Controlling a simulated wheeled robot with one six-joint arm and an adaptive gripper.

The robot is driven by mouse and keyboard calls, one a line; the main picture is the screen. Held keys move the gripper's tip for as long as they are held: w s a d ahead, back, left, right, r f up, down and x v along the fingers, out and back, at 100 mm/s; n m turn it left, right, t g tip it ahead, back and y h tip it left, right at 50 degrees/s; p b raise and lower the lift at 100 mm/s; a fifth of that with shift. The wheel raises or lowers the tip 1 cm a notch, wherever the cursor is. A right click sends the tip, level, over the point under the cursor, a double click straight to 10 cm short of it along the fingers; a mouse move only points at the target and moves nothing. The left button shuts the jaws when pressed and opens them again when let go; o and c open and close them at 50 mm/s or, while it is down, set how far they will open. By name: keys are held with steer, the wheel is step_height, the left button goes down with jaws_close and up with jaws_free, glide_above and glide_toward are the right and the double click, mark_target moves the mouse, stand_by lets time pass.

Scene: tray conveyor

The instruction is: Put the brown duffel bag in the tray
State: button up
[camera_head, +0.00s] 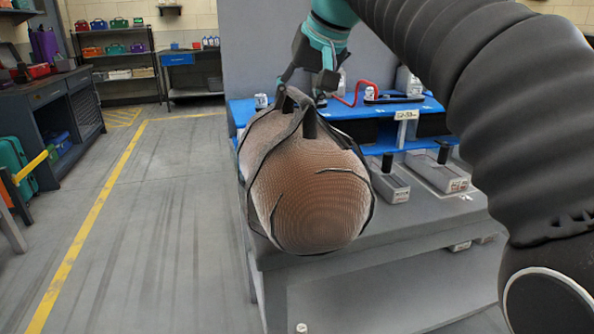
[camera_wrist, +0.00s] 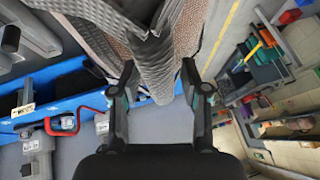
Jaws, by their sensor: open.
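The brown duffel bag (camera_head: 312,195) has a mesh-like brown surface with dark straps and dark trim. In the head view it covers the left edge of the grey table. I cannot tell whether its underside touches the table. My gripper (camera_head: 308,88) is at the top of the bag, by its dark handles. In the wrist view, bag fabric (camera_wrist: 158,62) reaches down between the two spread fingers of my gripper (camera_wrist: 158,85). The gripper is open. No tray can be made out for certain; the bag and my arm hide part of the table.
The grey table (camera_head: 420,225) carries a blue rack (camera_head: 345,112) with a red hooked item (camera_head: 362,92). Grey boxes with black handles (camera_head: 392,188) stand right of the bag. The floor at left is clear, with a yellow line (camera_head: 95,220). A dark workbench (camera_head: 60,110) stands far left.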

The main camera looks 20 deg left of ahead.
jaws_close()
steer(key=shift+r, duration=0.15)
stand_by(0.4)
